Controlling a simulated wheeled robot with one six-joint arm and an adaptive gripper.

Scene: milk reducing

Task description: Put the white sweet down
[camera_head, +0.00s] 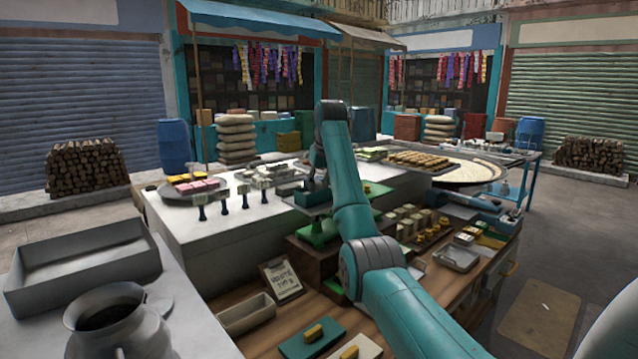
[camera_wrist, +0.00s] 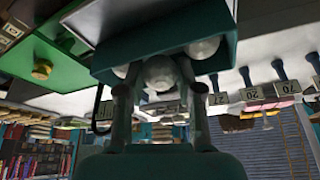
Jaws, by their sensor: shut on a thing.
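In the wrist view, which looks upside down, a round white sweet (camera_wrist: 160,74) sits between the two fingers of my gripper (camera_wrist: 160,88). The fingers are shut on it. Two more white balls, one at the right (camera_wrist: 203,48) and one partly hidden at the left, show beside it against a dark teal tray (camera_wrist: 225,60). I cannot tell whether the held sweet touches the tray. In the head view my arm reaches over the counter, and its end is at a dark teal tray (camera_head: 312,198); the fingers and the sweet cannot be made out there.
A green stand (camera_head: 318,234) is below the tray. Labelled posts (camera_head: 222,206) line the white counter to the left. A price board (camera_head: 281,278), an empty grey box (camera_head: 245,314) and a metal tray (camera_head: 457,257) are nearer. A grey pot (camera_head: 118,316) stands at front left.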

